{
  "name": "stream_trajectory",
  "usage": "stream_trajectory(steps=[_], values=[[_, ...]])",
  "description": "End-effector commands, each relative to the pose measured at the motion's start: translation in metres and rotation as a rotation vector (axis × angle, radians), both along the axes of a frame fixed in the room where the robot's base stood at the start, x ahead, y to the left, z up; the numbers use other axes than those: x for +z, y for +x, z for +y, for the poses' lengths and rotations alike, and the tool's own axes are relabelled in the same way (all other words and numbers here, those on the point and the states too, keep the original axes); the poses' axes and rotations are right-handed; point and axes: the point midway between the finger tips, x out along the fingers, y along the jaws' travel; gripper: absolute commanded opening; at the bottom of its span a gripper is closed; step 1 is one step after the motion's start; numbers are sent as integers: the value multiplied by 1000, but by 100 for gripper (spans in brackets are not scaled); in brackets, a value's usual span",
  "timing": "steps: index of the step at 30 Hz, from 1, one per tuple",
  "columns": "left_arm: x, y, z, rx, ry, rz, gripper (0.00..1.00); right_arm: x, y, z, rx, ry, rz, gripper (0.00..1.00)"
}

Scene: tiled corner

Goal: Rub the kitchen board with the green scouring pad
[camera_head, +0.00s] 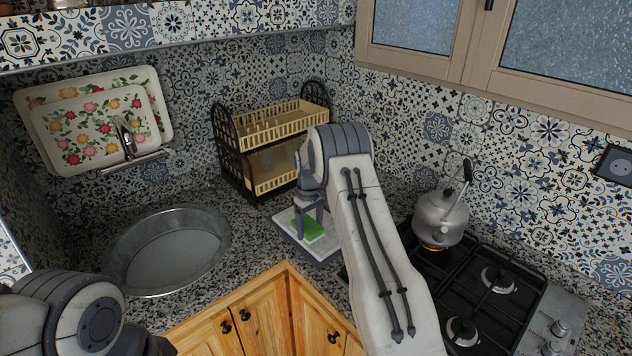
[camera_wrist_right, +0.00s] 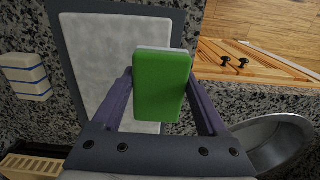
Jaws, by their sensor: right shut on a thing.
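The green scouring pad (camera_head: 308,228) is in my right gripper (camera_head: 308,215), over the kitchen board in the head view. In the right wrist view the pad (camera_wrist_right: 162,88) sits between the two fingers of the right gripper (camera_wrist_right: 160,95), which are shut on it. The kitchen board (camera_head: 285,217) is a pale slab with a dark border, lying on the speckled counter. It also shows in the right wrist view (camera_wrist_right: 95,60), behind the pad. I cannot tell whether the pad touches it. My left arm shows at the lower left, but its gripper is out of view.
A round metal sink (camera_head: 165,255) is left of the board. A two-tier dish rack (camera_head: 270,145) stands behind it. A kettle (camera_head: 440,217) stands on the gas hob (camera_head: 480,290) at the right, with a flame under it.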

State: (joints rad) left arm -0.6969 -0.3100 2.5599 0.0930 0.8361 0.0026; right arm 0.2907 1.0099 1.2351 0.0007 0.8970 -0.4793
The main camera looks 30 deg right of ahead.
Motion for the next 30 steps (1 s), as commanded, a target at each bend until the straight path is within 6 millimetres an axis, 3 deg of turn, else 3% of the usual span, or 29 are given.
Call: stream_trajectory(steps=[10, 30], values=[[20, 0, 0, -3, 0, 0, 50, 30, 1, 2, 2, -1, -2, 24], [20, 0, 0, -3, 0, 0, 50, 32, 1, 2, 2, -1, -1, 24]])
